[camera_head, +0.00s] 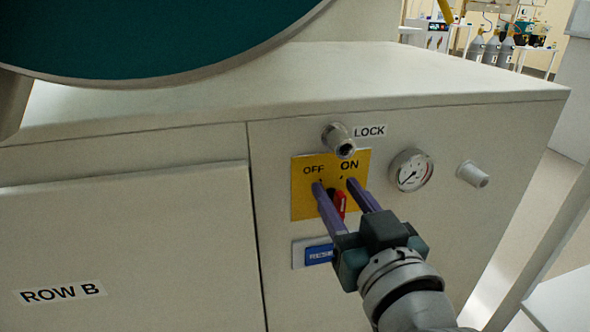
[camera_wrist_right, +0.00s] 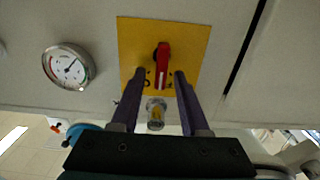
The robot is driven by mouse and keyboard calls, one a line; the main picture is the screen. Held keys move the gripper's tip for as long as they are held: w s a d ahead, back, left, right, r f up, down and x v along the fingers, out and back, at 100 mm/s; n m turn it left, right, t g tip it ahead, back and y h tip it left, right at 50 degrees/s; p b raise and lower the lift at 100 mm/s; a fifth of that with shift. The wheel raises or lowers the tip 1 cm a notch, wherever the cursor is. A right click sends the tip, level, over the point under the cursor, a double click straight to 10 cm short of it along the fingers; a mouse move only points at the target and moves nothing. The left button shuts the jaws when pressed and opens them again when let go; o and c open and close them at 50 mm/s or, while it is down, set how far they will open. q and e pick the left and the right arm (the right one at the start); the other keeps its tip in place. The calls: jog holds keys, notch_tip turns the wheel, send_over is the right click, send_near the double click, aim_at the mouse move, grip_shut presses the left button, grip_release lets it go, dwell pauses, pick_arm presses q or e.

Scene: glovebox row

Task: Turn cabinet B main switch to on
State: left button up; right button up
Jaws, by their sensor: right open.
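The main switch is a red handle (camera_head: 340,203) on a yellow plate (camera_head: 304,205) marked OFF and ON, on the front of the cabinet labelled ROW B (camera_head: 60,292). My right gripper (camera_head: 335,184) is open, with its two purple fingers pointing at the plate, one on each side of the handle. In the right wrist view the red handle (camera_wrist_right: 163,65) stands nearly upright between the spread fingers (camera_wrist_right: 160,75), with a gap on both sides. The fingers hide part of the handle in the head view, and part of the labels in the wrist view. My left gripper is not in view.
A metal lock knob (camera_head: 339,139) labelled LOCK sticks out just above the plate. A round gauge (camera_head: 411,171) and a grey knob (camera_head: 472,174) are to the right. A blue RESET button (camera_head: 319,254) is below, partly behind the gripper.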

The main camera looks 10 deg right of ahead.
grip_shut()
dwell(0.4)
